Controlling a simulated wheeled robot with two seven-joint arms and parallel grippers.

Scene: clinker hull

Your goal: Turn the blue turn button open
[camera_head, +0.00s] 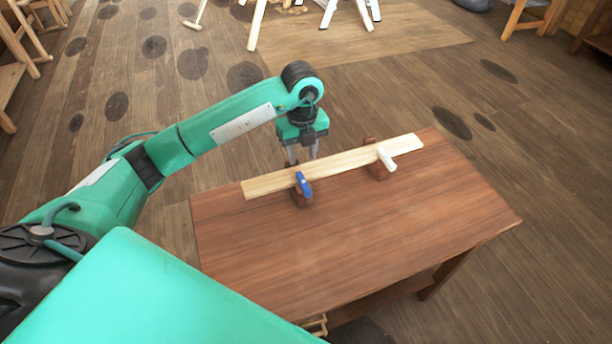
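The blue turn button (304,186) sits on a small dark wooden block (302,200) near the left part of a pale plank (345,162). The button's long side points across the plank, with its far end over the plank's face or edge. My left gripper (302,158) points down just behind the blue button, at the plank's far side. Its two fingers are apart with nothing seen between them. The fingertips end at the plank's far edge, and I cannot tell whether they touch it. My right gripper is not in view.
A white turn button (387,159) sits on another dark block (377,172) towards the plank's right end. The plank lies along the far side of a brown wooden table (350,235). The table's near part is clear. Trestles and stools stand farther back.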

